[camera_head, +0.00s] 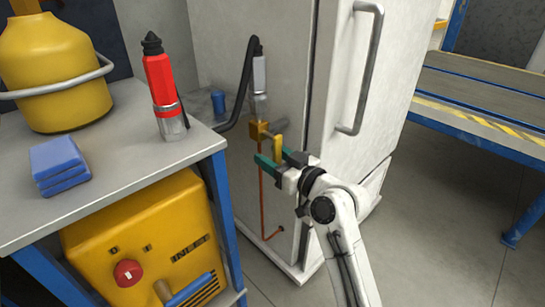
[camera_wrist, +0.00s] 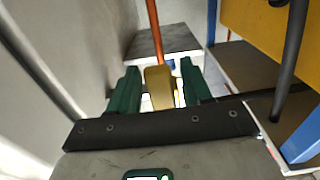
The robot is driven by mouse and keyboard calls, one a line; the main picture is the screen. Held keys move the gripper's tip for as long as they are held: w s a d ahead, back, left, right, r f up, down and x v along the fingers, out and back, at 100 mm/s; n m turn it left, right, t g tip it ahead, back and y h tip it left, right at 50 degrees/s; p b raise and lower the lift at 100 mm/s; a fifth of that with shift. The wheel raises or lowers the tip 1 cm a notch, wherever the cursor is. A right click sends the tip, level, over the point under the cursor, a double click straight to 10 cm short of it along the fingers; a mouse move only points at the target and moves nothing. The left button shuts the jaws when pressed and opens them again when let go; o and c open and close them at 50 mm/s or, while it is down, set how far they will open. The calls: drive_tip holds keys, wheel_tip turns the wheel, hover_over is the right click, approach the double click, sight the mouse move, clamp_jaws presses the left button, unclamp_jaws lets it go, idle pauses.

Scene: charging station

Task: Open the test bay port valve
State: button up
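The port valve (camera_head: 258,131) is a small brass-yellow body on the side of the white cabinet, below a grey cylindrical fitting (camera_head: 259,76). Its yellow handle (camera_head: 278,147) stands upright in the head view, just right of the body. My gripper (camera_head: 281,160) is at the handle with its green-tipped fingers apart. In the wrist view the handle (camera_wrist: 160,89) sits between the two fingers (camera_wrist: 159,72), with a narrow gap visible on each side. The handle's lower end is partly hidden by the fingers in the head view.
A copper pipe (camera_head: 262,190) runs down from the valve. A workbench (camera_head: 110,165) at left carries a red bottle (camera_head: 160,85), a yellow canister (camera_head: 50,60) and blue cloths (camera_head: 60,165). The cabinet's grey door handle (camera_head: 368,65) stands out at right. Floor is clear on the right.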

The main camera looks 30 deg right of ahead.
drive_tip(key=shift+s, duration=0.1)
drive_tip(key=p+v, duration=0.2)
drive_tip(key=v, duration=0.8)
drive_tip(key=shift+s+d, duration=0.15)
drive_tip(key=shift+s, duration=0.15)
drive_tip(key=s+a+f+m+g+h, duration=0.1)
drive_tip(key=s+a+f+g, duration=0.1)
drive_tip(key=s+f+g, duration=0.45)
drive_tip(key=s+a+f+g, duration=0.15)
drive_tip(key=s+f, duration=0.25)
drive_tip(key=f, duration=0.5)
drive_tip(key=s+d+f+m+g+h, duration=0.2)
drive_tip(key=s+f+g, duration=0.25)
drive_tip(key=s, duration=0.65)
drive_tip(key=s+d+f+m+g+h, duration=0.1)
drive_tip(key=s+f+g+h, duration=0.3)
drive_tip(key=s, duration=0.6)
wheel_tip(320, 180, up, 32)
drive_tip(key=y+p, duration=0.1)
drive_tip(key=p, duration=3.2)
